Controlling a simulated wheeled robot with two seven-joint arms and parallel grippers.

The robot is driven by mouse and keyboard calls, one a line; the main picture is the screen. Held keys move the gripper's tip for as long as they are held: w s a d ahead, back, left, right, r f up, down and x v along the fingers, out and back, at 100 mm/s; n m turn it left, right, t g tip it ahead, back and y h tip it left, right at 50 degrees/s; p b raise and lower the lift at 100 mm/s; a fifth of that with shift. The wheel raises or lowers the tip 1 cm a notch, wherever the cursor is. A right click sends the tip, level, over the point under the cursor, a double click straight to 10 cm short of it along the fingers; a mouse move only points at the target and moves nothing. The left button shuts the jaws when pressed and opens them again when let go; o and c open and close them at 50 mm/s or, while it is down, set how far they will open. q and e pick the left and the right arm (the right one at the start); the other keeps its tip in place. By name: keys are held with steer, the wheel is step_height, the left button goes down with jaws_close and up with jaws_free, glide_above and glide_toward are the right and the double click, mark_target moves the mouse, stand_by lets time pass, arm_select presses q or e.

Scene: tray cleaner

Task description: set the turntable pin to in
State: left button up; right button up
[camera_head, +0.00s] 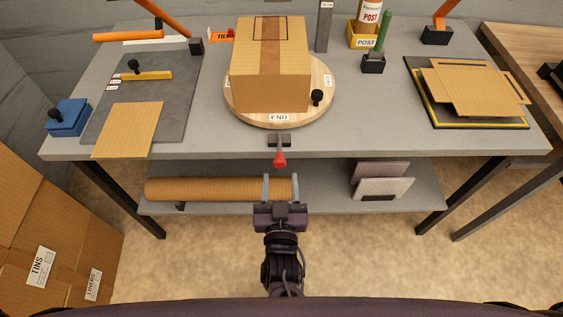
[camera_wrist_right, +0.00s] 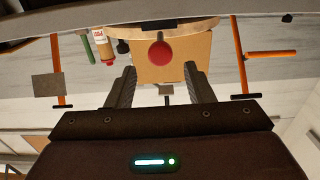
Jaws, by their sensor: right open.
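The turntable (camera_head: 245,115) is a round wooden disc on the grey table with a cardboard box (camera_head: 270,65) standing on it and an END label at its front. The turntable pin (camera_head: 280,160) has a red knob and sits at the table's front edge, just below the END label. In the right wrist view the red knob (camera_wrist_right: 160,52) shows between and beyond the fingertips. My right gripper (camera_head: 281,178) is open and empty, just in front of the pin and apart from it; it also shows in the right wrist view (camera_wrist_right: 160,85). My left gripper is not in view.
A black knob (camera_head: 317,97) stands on the turntable's right side. The grey table (camera_head: 215,135) has a lower shelf (camera_head: 325,200) with a cardboard roll (camera_head: 200,189) and grey pads (camera_head: 384,187). A dark mat (camera_head: 185,100) lies left and flat cardboard (camera_head: 465,88) right.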

mark_target(280, 165)
steer(key=w+p, duration=0.1)
steer(key=w, duration=0.5)
steer(key=shift+w, duration=0.1)
steer(key=shift+c, duration=0.5)
jaws_close()
